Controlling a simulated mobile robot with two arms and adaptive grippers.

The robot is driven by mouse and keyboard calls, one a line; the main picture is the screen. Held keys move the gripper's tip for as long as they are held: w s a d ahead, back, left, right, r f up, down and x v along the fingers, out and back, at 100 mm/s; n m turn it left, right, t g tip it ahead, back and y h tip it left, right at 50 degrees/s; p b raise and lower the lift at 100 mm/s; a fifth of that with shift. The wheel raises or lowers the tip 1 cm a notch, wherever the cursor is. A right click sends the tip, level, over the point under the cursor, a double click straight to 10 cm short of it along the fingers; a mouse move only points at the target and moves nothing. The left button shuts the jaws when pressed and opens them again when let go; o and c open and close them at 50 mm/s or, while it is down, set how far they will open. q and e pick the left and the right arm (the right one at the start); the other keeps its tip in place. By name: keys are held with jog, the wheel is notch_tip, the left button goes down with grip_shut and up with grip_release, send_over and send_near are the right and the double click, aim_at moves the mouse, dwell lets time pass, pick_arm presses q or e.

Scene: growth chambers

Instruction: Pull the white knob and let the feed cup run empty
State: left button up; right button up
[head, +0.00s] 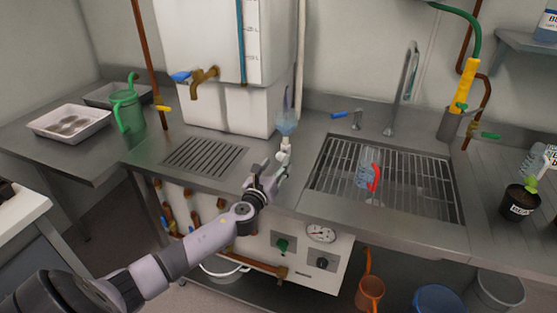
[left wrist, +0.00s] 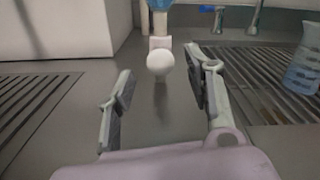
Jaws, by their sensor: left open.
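The feed cup (head: 287,125) holds blue liquid and stands above the steel counter, between the slotted drain and the sink. Its lower part shows at the top of the left wrist view (left wrist: 159,4). The white knob (left wrist: 160,62) sits below the cup, facing my left wrist camera. My left gripper (left wrist: 158,88) is open, its two fingers apart on either side of the line to the knob. The knob is just beyond the fingertips, with nothing held between them. In the head view my left gripper (head: 269,172) is just in front of the cup's stand and partly covers it. My right gripper is not in view.
A clear jug with a red handle (head: 374,177) stands on the sink grating (head: 425,190), to the right. A white tank with a brass tap (head: 205,75) stands behind left. A slotted drain (head: 205,158) lies left of the gripper. A potted plant (head: 520,200) is far right.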

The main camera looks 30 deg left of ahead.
aim_at(282, 155)
pick_arm(q)
jog(key=shift+x, duration=1.5)
jog(key=shift+c, duration=0.5)
grip_shut()
jog(key=shift+s, duration=0.1)
